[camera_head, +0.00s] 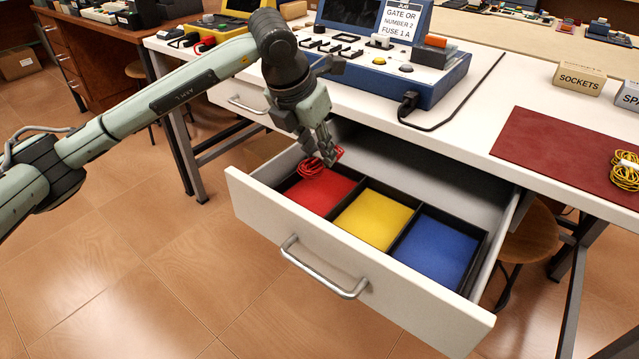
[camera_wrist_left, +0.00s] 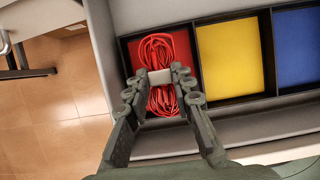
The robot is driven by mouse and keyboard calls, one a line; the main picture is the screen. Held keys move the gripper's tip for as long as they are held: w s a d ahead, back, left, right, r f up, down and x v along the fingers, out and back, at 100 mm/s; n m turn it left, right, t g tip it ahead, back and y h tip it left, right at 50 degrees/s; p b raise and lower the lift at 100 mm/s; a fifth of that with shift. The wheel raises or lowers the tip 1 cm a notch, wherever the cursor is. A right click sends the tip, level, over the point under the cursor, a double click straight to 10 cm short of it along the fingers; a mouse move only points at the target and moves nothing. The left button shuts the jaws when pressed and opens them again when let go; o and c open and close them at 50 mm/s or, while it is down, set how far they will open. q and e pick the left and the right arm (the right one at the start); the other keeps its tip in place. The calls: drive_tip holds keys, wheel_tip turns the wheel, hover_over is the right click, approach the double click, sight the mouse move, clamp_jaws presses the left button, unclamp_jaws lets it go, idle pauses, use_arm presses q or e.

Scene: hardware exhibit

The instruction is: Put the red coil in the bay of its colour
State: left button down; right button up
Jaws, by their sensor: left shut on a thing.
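The red coil (camera_wrist_left: 157,50) is a bundle of red cable with a pale band round its middle. My left gripper (camera_head: 329,158) is shut on it; in the left wrist view the fingertips (camera_wrist_left: 160,78) close on the band. In the head view the coil (camera_head: 311,168) shows beside the fingers, over the back part of the red bay (camera_head: 318,194). I cannot tell whether it touches the bay floor. The red bay (camera_wrist_left: 183,45) lies beneath the coil in the left wrist view. My right gripper is not in view.
The open drawer (camera_head: 340,245) also holds a yellow bay (camera_head: 374,219) and a blue bay (camera_head: 438,252) with black dividers. A yellow coil (camera_head: 626,172) lies on a dark red mat (camera_head: 560,155). A blue fuse device (camera_head: 400,70) stands on the white table above.

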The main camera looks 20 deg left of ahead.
sight(323, 190)
use_arm(q)
drive_tip(key=shift+f, duration=3.45)
drive_tip(key=shift+f, duration=0.1)
drive_tip(key=c, duration=1.3)
unclamp_jaws()
drive_tip(key=v, duration=1.2)
drive_tip(key=shift+w, duration=0.1)
